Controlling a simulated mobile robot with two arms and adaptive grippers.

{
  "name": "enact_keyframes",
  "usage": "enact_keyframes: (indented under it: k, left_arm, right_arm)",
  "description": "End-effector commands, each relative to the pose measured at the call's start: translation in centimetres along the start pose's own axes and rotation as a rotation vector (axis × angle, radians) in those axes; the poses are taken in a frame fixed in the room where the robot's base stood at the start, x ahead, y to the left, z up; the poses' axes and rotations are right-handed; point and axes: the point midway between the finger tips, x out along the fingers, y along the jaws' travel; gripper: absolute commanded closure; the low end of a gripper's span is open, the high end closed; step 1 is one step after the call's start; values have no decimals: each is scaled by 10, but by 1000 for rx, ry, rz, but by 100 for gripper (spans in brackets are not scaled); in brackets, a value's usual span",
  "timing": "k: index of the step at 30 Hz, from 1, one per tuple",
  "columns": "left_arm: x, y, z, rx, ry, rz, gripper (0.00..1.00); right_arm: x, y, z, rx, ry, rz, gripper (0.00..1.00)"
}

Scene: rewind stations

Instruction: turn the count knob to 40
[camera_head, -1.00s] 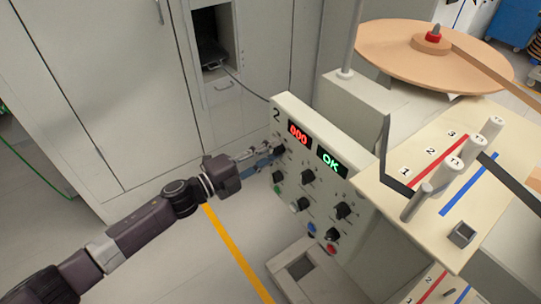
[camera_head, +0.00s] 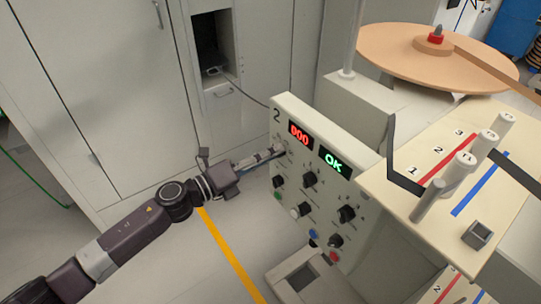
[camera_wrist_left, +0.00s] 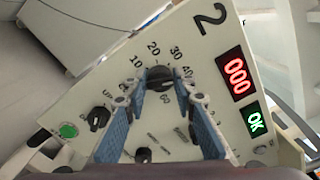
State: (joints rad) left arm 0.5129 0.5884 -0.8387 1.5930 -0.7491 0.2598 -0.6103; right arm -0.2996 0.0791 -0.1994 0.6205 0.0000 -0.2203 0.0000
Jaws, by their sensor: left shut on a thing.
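The count knob (camera_wrist_left: 158,76) is black and sits inside a dial printed with numbers from 10 through 40 to 60 in the left wrist view. My left gripper (camera_wrist_left: 159,98) is shut on it, with one blue finger on each side. I cannot tell which number its pointer marks. In the head view my left gripper (camera_head: 279,152) reaches the upper left of the panel (camera_head: 322,188), and its fingers mostly hide the knob. The red display (camera_head: 299,135) reads 000 and the green one (camera_head: 333,161) reads OK. My right gripper is not in view.
Several other black knobs, such as one (camera_head: 309,180) to the right, and coloured buttons (camera_head: 333,256) lie lower on the panel. A table with pegs (camera_head: 430,200) and an orange reel (camera_head: 400,55) stand at the right. The floor left of the panel is clear.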

Motion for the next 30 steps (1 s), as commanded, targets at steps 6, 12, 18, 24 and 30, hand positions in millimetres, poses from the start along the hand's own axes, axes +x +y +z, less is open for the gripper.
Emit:
enact_keyframes:
  k: [6, 12, 18, 24, 30]
  left_arm:
    - [-1, 2, -2, 16, 4, 3, 100]
    - [-1, 2, -3, 16, 4, 3, 100]
    - [-1, 2, -2, 15, 4, 3, 64]
    - [0, 1, -1, 16, 2, 2, 59]
    - [-5, 2, -1, 15, 1, 2, 59]
  right_arm:
    - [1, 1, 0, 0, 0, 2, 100]
    - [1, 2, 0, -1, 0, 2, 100]
    - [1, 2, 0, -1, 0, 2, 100]
    - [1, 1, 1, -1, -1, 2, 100]
    - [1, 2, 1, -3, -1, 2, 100]
